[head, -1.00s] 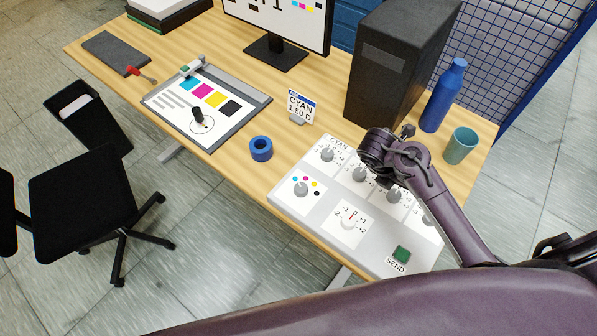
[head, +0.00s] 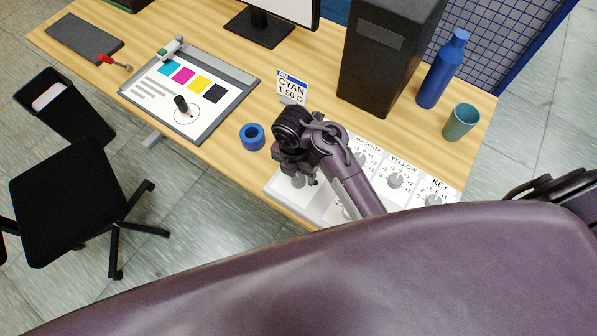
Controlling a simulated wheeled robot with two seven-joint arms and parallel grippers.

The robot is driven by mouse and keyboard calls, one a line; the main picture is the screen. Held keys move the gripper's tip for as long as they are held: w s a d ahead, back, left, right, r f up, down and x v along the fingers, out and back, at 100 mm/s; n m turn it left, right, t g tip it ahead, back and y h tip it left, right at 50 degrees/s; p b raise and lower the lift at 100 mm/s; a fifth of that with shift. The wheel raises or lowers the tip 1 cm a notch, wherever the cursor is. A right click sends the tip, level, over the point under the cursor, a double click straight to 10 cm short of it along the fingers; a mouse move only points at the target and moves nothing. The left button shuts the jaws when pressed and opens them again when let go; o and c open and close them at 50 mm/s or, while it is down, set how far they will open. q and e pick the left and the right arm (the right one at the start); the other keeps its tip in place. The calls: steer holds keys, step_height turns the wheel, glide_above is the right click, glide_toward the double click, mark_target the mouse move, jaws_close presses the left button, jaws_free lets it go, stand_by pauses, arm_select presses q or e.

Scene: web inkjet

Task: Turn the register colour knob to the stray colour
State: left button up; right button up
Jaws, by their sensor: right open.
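The white control panel (head: 272,188) lies at the table's front edge, partly covered by my right arm. My right gripper (head: 299,172) is open and points down over the panel's left end, where the register colour knob is. The gripper hides most of that knob and its coloured dots, so its setting and any contact cannot be told. The magenta knob (head: 359,159), yellow knob (head: 396,181) and key knob (head: 432,200) show to the right. A printed sheet (head: 152,97) with cyan, magenta, yellow and black patches lies on a grey board; a black loupe (head: 181,104) stands on its circle. My left gripper is out of view.
A blue tape roll (head: 252,137) lies left of the panel. A sign (head: 292,87) reading CYAN 1.50 D stands behind it. A black computer tower (head: 376,75), blue bottle (head: 441,70) and teal cup (head: 461,122) stand farther back and right. A black chair (head: 70,180) is at left.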

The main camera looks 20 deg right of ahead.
steer(key=shift+f, duration=0.55)
steer(key=shift+w+f, duration=0.1)
steer(key=shift+f, duration=0.25)
steer(key=c, duration=1)
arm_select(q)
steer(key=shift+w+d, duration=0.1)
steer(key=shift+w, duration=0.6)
